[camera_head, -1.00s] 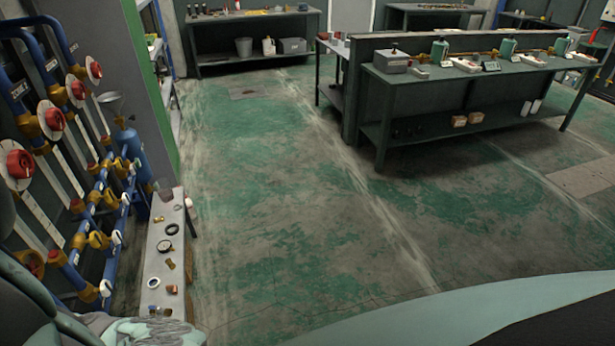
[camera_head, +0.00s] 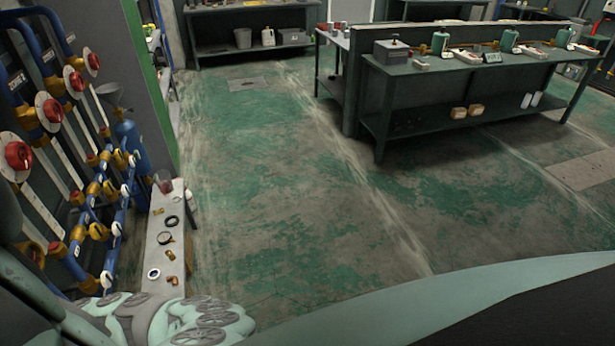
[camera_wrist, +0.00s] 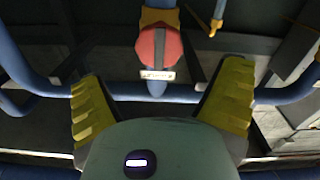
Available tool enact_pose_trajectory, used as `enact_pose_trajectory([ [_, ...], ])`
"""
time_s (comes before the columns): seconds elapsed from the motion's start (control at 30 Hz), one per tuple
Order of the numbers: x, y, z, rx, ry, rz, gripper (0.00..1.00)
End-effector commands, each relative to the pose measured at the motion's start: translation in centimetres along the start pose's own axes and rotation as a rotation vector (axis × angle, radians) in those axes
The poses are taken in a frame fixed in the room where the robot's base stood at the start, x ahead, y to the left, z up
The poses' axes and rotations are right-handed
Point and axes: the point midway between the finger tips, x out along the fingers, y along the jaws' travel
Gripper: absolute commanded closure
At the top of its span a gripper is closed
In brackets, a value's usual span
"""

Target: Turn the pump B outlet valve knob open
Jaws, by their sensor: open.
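In the wrist view a red, faceted knob (camera_wrist: 160,54) sits on a yellow fitting on a blue pipe, ahead of my gripper (camera_wrist: 163,76). A small white label below the knob is too blurred to read. My two yellow-padded fingers are spread wide, one on each side below the knob, with nothing between them; they look apart from it. In the head view several red knobs on round pale plates line the blue pipework at the left, such as the nearest red knob (camera_head: 18,155). I cannot tell which is pump B's outlet. My gripper's fingers do not show there.
Blue pipes (camera_wrist: 22,70) flank my fingers in the wrist view. A narrow bench (camera_head: 158,258) with small parts stands beside the pipework, with a blue cylinder (camera_head: 135,150) behind it. A long workbench (camera_head: 450,82) stands at right. The green floor (camera_head: 290,210) between is clear.

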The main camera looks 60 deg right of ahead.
Motion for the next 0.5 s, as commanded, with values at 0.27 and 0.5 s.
enact_pose_trajectory([
  [0.27,-4.3,0.1,0.1,-0.001,-0.002,0.004,0.08],
  [0.5,-5.0,0.1,-0.1,-0.001,0.002,0.003,0.08],
])
